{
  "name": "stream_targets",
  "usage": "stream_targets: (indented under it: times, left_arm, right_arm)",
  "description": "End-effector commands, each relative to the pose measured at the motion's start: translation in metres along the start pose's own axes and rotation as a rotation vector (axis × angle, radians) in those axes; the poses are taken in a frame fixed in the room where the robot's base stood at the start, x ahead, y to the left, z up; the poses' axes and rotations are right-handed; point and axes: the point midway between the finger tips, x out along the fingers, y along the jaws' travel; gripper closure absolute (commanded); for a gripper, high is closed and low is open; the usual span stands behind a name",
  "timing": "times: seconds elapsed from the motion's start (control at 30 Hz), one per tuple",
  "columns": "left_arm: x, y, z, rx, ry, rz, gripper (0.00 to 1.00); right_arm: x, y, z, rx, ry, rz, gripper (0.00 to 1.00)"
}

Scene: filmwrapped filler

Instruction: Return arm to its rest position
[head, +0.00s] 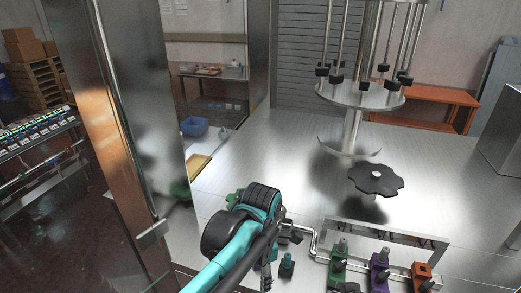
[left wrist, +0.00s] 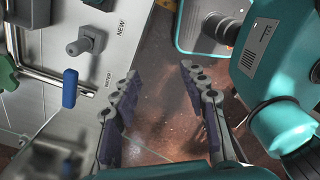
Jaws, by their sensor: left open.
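My left arm (head: 222,262), teal with black joints, reaches in from the bottom of the head view and bends near the middle. Its fingers are hard to make out there. In the left wrist view my left gripper (left wrist: 156,80) is open, its two dark grey fingers with purplish pads spread apart. Nothing is between them; brown floor shows behind. A metal panel with a blue handle (left wrist: 70,88) and a grey knob (left wrist: 87,40) lies to the left of the fingers, apart from them. Teal parts of my own body fill the right side. My right gripper is not in view.
Green (head: 338,270), purple (head: 379,272) and orange (head: 422,276) fittings stand at the bottom right. A black star-shaped wheel (head: 376,180) and a round steel carousel (head: 358,96) stand beyond. A tall steel post (head: 125,110) is left of my arm.

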Motion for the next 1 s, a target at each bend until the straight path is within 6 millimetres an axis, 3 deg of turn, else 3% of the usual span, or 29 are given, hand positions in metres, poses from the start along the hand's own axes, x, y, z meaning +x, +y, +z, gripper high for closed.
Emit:
stream_targets:
  times: [0.37, 0.57, 0.77, 1.0]
  left_arm:
    - [0.013, 0.005, -0.024, 0.201, -0.039, 0.056, 0.56]
    - [0.025, 0.008, -0.046, 0.394, -0.06, 0.12, 0.56]
    - [0.047, 0.01, -0.078, 0.685, -0.057, 0.23, 0.56]
    - [0.095, 0.009, -0.138, 1.243, 0.084, 0.449, 0.56]
  right_arm:
    - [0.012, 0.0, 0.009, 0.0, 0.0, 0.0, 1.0]
    - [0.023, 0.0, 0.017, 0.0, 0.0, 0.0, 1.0]
    - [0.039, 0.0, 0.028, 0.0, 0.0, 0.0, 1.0]
    - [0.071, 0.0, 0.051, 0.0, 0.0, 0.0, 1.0]
